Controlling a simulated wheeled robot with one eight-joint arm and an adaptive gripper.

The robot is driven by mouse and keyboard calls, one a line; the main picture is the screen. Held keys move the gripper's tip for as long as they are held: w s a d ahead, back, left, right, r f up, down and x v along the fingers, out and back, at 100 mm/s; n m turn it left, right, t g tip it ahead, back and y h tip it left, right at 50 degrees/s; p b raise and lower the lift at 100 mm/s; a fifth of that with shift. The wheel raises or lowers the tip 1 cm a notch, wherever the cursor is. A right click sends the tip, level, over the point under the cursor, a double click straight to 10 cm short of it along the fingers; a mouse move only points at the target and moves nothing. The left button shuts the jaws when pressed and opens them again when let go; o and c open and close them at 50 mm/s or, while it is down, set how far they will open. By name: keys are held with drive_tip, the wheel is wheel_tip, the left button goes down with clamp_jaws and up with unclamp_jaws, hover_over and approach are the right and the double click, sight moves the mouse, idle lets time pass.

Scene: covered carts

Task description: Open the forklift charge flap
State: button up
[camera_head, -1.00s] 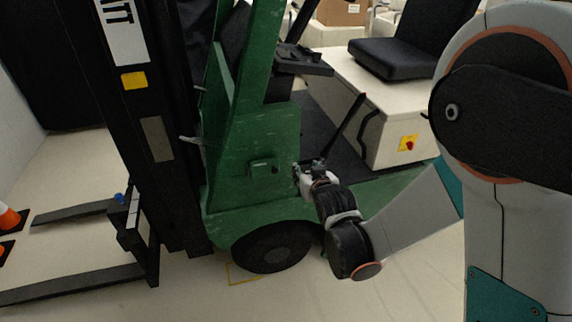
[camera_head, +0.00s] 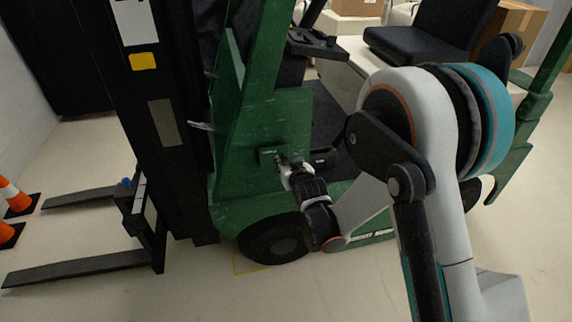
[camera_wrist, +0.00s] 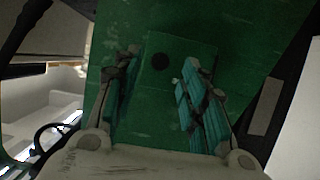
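The charge flap (camera_head: 267,154) is a small green panel on the side of the green forklift (camera_head: 232,190), above the front wheel. It looks closed in the head view. In the wrist view the flap (camera_wrist: 185,48) is a green rectangle with a dark round spot, seen between and beyond the fingers. My gripper (camera_head: 284,164) is at the flap's right side and covers part of it. In the wrist view my gripper (camera_wrist: 161,60) has its two teal-padded fingers apart, with nothing between them. Whether a fingertip touches the flap I cannot tell.
The black mast (camera_head: 165,120) stands left of the flap, with forks (camera_head: 80,267) low on the floor. The front wheel (camera_head: 270,240) is below. A black seat (camera_head: 425,45) is at the back right. Orange cones (camera_head: 14,196) stand at the far left.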

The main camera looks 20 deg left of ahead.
drive_tip(key=shift+b+x, duration=0.3)
drive_tip(key=shift+x, duration=1.2)
drive_tip(key=shift+r, duration=0.1)
clamp_jaws()
drive_tip(key=shift+s+a, duration=0.1)
